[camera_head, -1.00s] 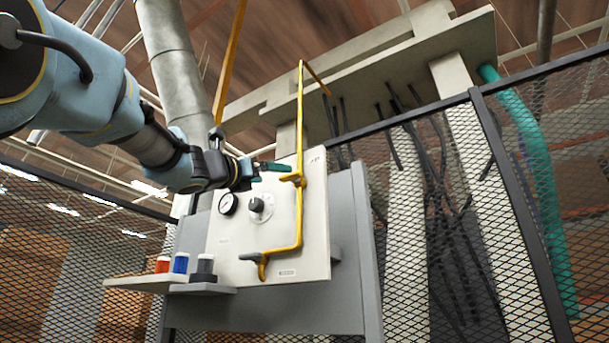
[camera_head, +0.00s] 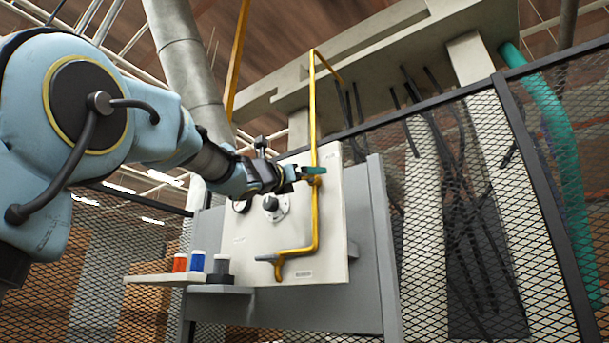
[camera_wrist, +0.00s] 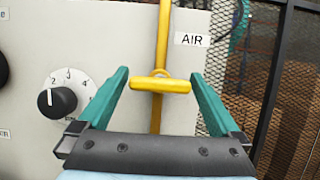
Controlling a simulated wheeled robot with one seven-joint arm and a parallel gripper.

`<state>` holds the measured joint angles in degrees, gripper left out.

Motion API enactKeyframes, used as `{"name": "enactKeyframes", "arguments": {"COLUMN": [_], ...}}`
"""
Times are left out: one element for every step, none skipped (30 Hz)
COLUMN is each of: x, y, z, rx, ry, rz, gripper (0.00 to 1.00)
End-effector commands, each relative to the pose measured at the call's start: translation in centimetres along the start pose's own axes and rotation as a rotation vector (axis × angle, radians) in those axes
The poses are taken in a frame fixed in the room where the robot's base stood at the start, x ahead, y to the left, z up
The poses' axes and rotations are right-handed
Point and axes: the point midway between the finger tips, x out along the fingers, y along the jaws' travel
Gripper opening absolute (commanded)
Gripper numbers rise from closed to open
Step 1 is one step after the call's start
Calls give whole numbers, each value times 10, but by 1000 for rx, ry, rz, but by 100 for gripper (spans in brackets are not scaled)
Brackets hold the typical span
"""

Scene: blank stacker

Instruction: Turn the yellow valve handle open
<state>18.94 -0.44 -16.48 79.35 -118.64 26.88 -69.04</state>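The yellow valve handle (camera_wrist: 160,85) is a short horizontal bar on the vertical yellow pipe (camera_wrist: 163,30), left of and below the AIR label in the wrist view. My gripper (camera_wrist: 159,73) is open, with one teal finger on each side of the handle and a gap at both of its ends. In the head view my gripper (camera_head: 320,174) is at the upper part of the pipe (camera_head: 314,215) and partly hides the handle (camera_head: 313,170). I cannot tell how deep the handle sits between the fingers.
A black dial knob (camera_wrist: 57,101) is on the white panel (camera_head: 335,235), left of the fingers. A small shelf (camera_head: 150,279) with orange, blue and grey containers stands at lower left. Mesh fencing (camera_head: 420,250) is to the right.

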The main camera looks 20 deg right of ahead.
Motion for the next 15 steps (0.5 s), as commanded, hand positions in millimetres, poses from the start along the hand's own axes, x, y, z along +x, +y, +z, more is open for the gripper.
{"name": "enactKeyframes", "arguments": {"x": [0, 0, 0, 0, 0, 0, 0, 0, 0, 0, 0, 0, 0, 0, 0], "y": [0, 0, 0, 0, 0, 0, 0, 0, 0, 0, 0, 0, 0, 0, 0], "z": [0, 0, 0, 0, 0, 0, 0, 0, 0, 0, 0, 0, 0, 0, 0], "rx": [0, 0, 0, 0, 0, 0, 0, 0, 0, 1, 0, 1, 1, 1, 1], "ry": [0, 0, 0, 0, 0, 0, 0, 0, 0, 0, 0, 0, 0, 0, 0], "rz": [0, 0, 0, 0, 0, 0, 0, 0, 0, 0, 0, 0, 0, 0, 0], "gripper": [93, 90, 85, 82, 79, 74, 71, 67, 63, 60, 56, 52, 48, 45, 40]}}
